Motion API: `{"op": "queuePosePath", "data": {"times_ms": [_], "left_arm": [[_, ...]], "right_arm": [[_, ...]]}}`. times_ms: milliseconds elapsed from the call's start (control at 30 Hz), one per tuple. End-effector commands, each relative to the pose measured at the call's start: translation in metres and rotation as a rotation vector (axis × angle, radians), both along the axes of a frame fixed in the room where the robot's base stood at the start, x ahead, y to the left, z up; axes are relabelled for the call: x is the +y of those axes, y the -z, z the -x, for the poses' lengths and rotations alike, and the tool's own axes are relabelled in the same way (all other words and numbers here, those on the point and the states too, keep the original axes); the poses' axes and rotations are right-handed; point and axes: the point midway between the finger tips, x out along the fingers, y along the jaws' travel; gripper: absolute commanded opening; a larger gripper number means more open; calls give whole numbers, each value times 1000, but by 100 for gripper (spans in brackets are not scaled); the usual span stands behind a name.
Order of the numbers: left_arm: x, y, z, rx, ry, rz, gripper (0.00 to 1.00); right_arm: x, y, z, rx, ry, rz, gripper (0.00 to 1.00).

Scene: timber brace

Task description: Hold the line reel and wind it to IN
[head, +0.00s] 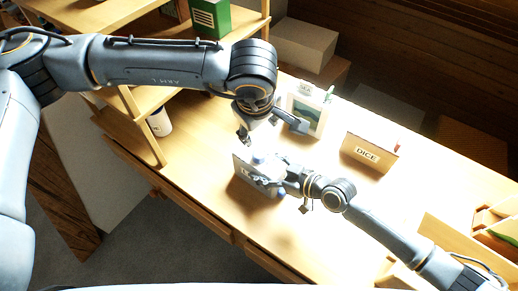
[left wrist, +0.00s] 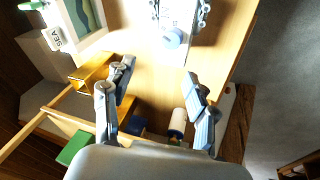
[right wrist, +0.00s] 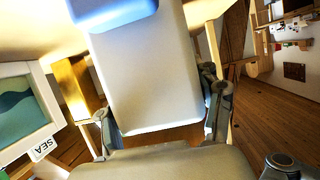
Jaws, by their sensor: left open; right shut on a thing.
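The line reel, a pale box-like body with a partly readable label (head: 243,172), is at the table's front edge in the head view. In the left wrist view its white face (left wrist: 178,18) carries a round blue knob (left wrist: 173,39). In the right wrist view its large pale body (right wrist: 145,85) fills the space between the fingers. My right gripper (head: 277,182) is shut on the reel body, one finger on each side. My left gripper (head: 272,130) is open and empty above and behind the reel; its spread fingers (left wrist: 158,100) are apart from the knob.
A picture frame (head: 305,113) marked SEA stands behind the grippers. A box marked DICE (head: 369,153) stands to their right. A wooden shelf (head: 143,125) with a white cup (head: 159,123) and a green box (head: 211,18) is at left. The table between DICE and the right tray is clear.

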Motion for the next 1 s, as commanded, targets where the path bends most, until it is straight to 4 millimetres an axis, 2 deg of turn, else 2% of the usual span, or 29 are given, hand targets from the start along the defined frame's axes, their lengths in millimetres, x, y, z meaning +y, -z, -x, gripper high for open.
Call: {"op": "queuePosePath", "data": {"times_ms": [33,400,600,800,1000], "left_arm": [[-2,1,-3,24,-132,36,57],[-3,1,-20,186,-1156,233,57],[-1,2,-22,243,-1592,263,57],[1,4,-22,263,-1801,262,57],[1,22,-22,266,-1836,261,57]], "right_arm": [[-1,8,3,13,-3,12,25],[-2,8,3,12,-3,11,25],[-1,8,3,12,-3,11,25],[-1,8,3,12,-3,11,25],[-1,8,3,12,-3,11,25]]}}
